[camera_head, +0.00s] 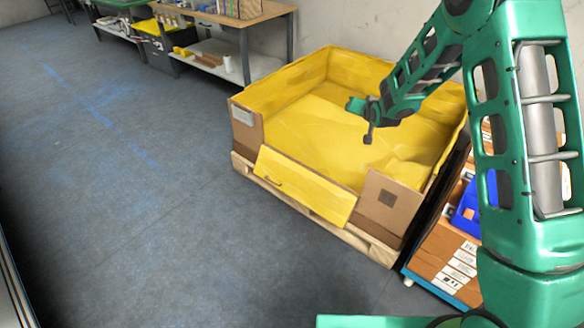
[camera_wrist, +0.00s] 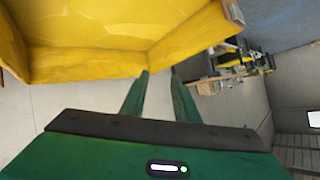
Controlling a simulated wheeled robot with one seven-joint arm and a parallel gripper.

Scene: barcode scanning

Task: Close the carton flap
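A large carton (camera_head: 247,128), brown outside and yellow inside, sits on a wooden pallet. Its front flap (camera_head: 305,187) is folded outward and hangs down over the front, yellow face showing, with a thin dark handle-like mark. This leaves a low gap in the front wall. My gripper (camera_head: 362,121) appears above the carton's interior in the head view, apart from the flap. In the wrist view, my gripper's two green fingers (camera_wrist: 159,72) are apart with nothing between them. Yellow carton walls (camera_wrist: 95,62) fill the upper left there. I cannot identify the flap in the wrist view.
A blue cart (camera_head: 437,285) with brown boxes and a blue bin stands close to the carton's right side. A workbench (camera_head: 235,20) stands behind at the left, beside a black and yellow bin (camera_head: 160,48). The grey floor (camera_head: 130,190) left and front is clear.

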